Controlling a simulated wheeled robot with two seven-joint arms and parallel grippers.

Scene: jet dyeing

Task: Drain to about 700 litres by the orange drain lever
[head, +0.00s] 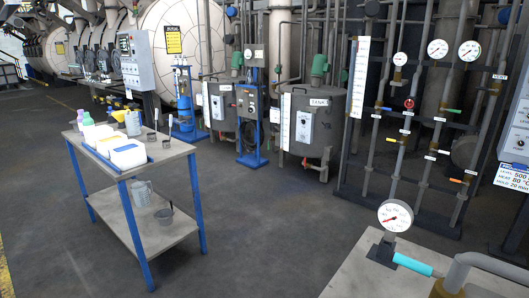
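Several coloured valve levers sit on the pipe rack at the right. An orange lever (456,181) is low on the rack's right side; its label is too small to read, so I cannot tell whether it is the drain lever. Neither of my grippers is in view.
A blue-framed cart (188,149) with bottles and trays stands at left. A grey bench (345,272) with a dial gauge (395,215) and cyan handle (412,264) fills the lower right. Tanks (312,125) stand behind. Floor between cart and rack is clear.

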